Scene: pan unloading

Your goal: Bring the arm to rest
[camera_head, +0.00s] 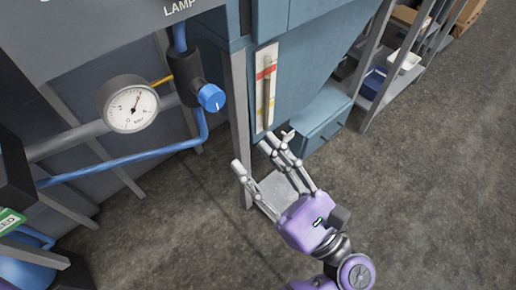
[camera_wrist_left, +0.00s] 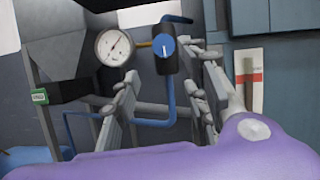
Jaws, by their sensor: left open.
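My left gripper (camera_head: 254,155) is purple with grey jointed fingers. In the head view it is in the lower middle, with its fingers spread apart and nothing between them. It points up toward the grey post and the blue-grey cabinet. In the left wrist view the open fingers (camera_wrist_left: 167,75) frame the blue knob (camera_wrist_left: 162,46) on its dark valve body. In the head view the knob (camera_head: 211,97) is up and left of the fingers, apart from them. My right gripper is in neither view.
A round white gauge (camera_head: 130,104) sits left of the knob. A blue pipe (camera_head: 120,162) runs below it. A level strip with red marks (camera_head: 266,88) is on the cabinet (camera_head: 305,60) just beyond the fingers. Shelves with bins (camera_head: 403,62) stand upper right. Bare floor (camera_head: 430,190) lies right.

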